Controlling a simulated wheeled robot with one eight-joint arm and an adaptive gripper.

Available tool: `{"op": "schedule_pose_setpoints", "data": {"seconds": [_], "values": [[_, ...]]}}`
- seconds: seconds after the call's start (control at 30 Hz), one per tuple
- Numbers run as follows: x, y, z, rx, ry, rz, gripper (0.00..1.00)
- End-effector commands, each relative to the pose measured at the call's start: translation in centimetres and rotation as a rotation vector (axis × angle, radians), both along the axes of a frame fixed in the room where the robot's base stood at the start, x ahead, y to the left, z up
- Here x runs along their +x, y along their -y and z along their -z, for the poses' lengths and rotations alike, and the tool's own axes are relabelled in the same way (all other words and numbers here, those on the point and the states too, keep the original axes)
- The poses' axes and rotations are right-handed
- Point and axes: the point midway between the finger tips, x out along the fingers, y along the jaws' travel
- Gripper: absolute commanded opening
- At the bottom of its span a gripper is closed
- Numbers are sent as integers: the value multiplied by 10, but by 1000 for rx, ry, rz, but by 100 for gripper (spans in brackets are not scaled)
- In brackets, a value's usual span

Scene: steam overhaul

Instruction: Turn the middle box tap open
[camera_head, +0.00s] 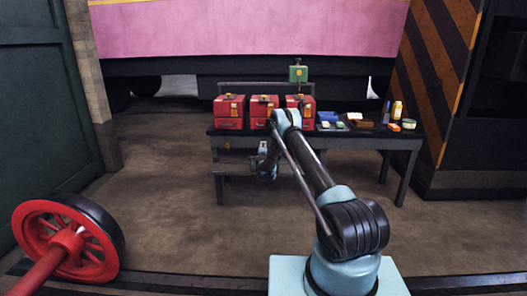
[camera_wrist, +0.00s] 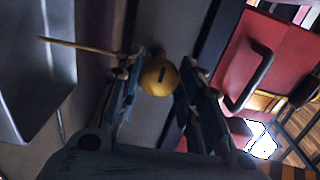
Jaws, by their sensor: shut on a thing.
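Three red boxes stand in a row on the dark bench. The middle red box (camera_head: 262,107) has a yellow patch on its front, and my arm partly covers the space before it. My gripper (camera_head: 264,150) hangs at the bench's front edge, below that box; its fingers are too small to read there. In the wrist view my gripper (camera_wrist: 160,70) has its fingers on both sides of a round brass tap knob (camera_wrist: 159,78) with a dark slot, and is shut on it. A thin yellow rod (camera_wrist: 76,45) runs left from the left finger; whether it joins the knob is hidden.
The left red box (camera_head: 228,112) and right red box (camera_head: 305,105) flank the middle one. A green box (camera_head: 298,74) stands above the right one. Small bottles and tins crowd the right of the bench (camera_head: 400,142). A red wheel (camera_head: 68,240) stands at left. Floor between is clear.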

Motion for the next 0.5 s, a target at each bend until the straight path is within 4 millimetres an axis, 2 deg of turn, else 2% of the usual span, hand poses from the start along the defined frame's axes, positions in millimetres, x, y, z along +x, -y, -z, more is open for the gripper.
{"op": "schedule_pose_setpoints", "data": {"seconds": [0.03,0.1,0.5], "values": [[-2,-7,1,1,0,-10,40],[-2,-7,1,1,0,-10,53],[-4,-2,0,1,0,-3,53]]}}
